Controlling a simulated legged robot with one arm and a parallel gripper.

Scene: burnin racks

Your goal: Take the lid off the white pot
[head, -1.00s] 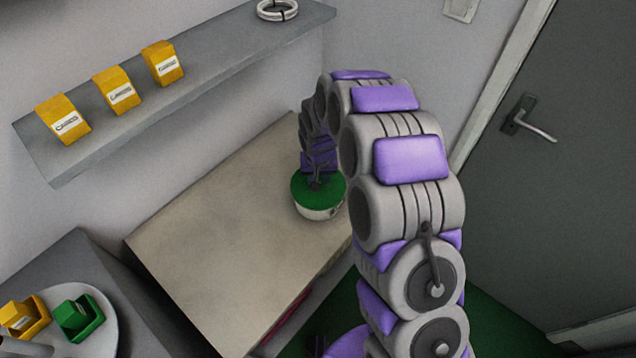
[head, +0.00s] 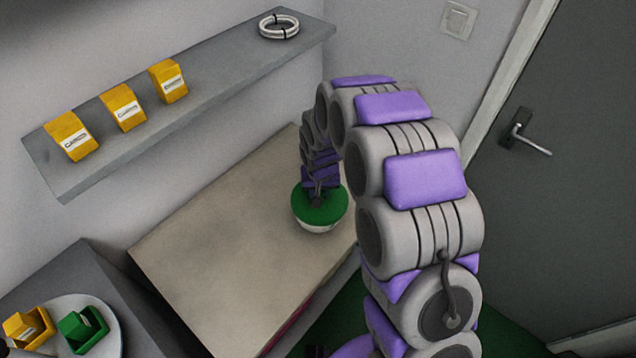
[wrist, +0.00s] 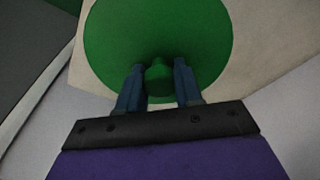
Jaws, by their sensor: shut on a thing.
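The white pot (head: 318,229) stands on the beige table top, mostly hidden under its round green lid (head: 334,212). In the head view my gripper (head: 318,200) is small and dark over the lid's centre. Only a thin strip of pot wall shows below the lid. I cannot tell whether there is a gap between them.
The beige table (head: 215,255) is bare left of the pot. Above it a grey wall shelf (head: 215,85) bears yellow boxes (head: 123,108) and a white ring (head: 278,25). A round plate (head: 110,335) with yellow and green holders is at lower left. A dark door (head: 575,200) stands right.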

